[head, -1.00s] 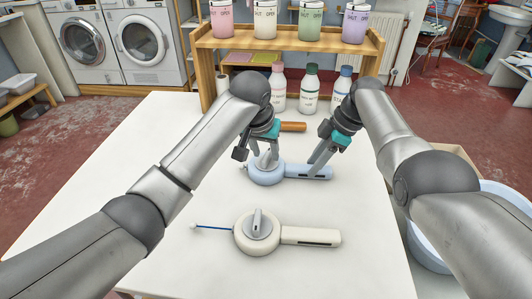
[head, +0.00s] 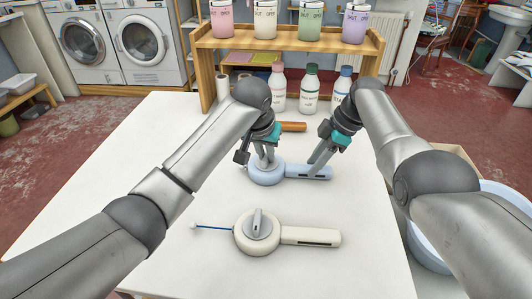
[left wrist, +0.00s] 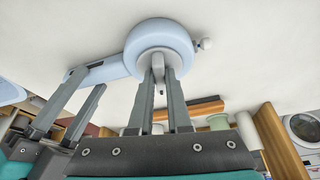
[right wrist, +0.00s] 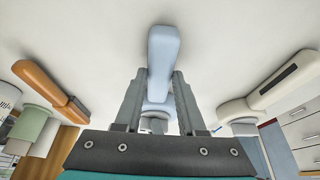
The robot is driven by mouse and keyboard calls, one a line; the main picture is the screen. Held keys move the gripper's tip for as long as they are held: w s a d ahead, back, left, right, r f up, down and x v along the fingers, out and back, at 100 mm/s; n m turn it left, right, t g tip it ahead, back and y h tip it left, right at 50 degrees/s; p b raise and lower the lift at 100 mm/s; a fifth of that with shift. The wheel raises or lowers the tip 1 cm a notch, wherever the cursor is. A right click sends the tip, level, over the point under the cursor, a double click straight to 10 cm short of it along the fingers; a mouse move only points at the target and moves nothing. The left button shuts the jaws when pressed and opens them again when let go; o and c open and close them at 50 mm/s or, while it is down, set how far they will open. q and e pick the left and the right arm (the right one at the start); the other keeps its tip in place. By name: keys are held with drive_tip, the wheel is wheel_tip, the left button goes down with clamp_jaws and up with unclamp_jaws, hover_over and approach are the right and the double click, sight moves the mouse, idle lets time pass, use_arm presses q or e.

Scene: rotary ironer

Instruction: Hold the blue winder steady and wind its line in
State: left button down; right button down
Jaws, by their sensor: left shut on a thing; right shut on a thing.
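The blue winder (head: 264,178) lies flat on the white table, its round drum to the left and its handle to the right. My left gripper (head: 266,160) is over the drum, shut on the crank knob; the left wrist view shows the knob (left wrist: 158,68) between its fingers. My right gripper (head: 313,172) is shut on the winder's handle, which shows between the fingers in the right wrist view (right wrist: 163,60). A small white line end (left wrist: 206,44) sits close against the drum's rim in the left wrist view.
A cream winder (head: 257,235) lies nearer the front, its blue line (head: 215,228) out to the left. An orange-brown handled item (head: 292,127) lies just behind the blue winder. Several bottles (head: 310,92) and a wooden shelf (head: 285,50) stand at the back. The table's front left is clear.

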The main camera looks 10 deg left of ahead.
idle(0.4)
use_arm(q)
drive_tip(key=shift+m+h, duration=0.4)
drive_tip(key=shift+m, duration=0.5)
drive_tip(key=c, duration=0.9)
unclamp_jaws()
drive_tip(key=shift+o, duration=0.2)
drive_tip(key=shift+r, duration=0.1)
drive_tip(key=v, duration=1.2)
drive_tip(key=shift+w, duration=0.2)
use_arm(e)
drive_tip(key=shift+c, duration=2.1)
unclamp_jaws()
